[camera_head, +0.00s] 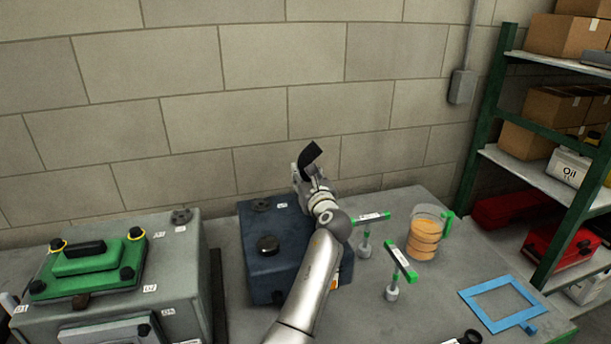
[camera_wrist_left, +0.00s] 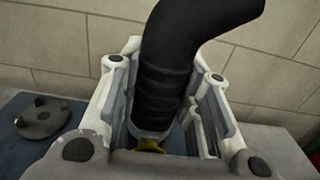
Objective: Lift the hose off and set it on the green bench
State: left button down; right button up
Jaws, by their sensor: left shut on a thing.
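The hose (camera_head: 311,157) is a short, black, bent tube in the head view, raised in front of the block wall. My left gripper (camera_head: 304,178) is shut on it, above the back of the dark blue box (camera_head: 275,236). In the left wrist view, the ribbed lower part of the hose (camera_wrist_left: 164,92) sits between the two fingers of my left gripper (camera_wrist_left: 160,115). Its smooth upper part bends to the right. Its lower end is hidden by the gripper. I cannot make out a green bench top; the worktop (camera_head: 425,290) looks grey.
On the worktop, two green-handled tools (camera_head: 399,262) (camera_head: 370,219), a jug with orange contents (camera_head: 424,238) and a blue frame (camera_head: 502,300) stand right of the box. A grey engine block (camera_head: 185,260) with a green cover is left. Green-framed shelving (camera_head: 482,150) is at right.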

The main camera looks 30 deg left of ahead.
aim_at(305, 151)
pick_arm(q)
notch_tip(305, 151, up, 9)
jog(key=shift+r, duration=0.35)
jog(key=shift+r+p, duration=2.45)
jog(key=shift+p, duration=1.1)
jog(key=shift+f, duration=0.1)
jog(key=shift+f, duration=0.1)
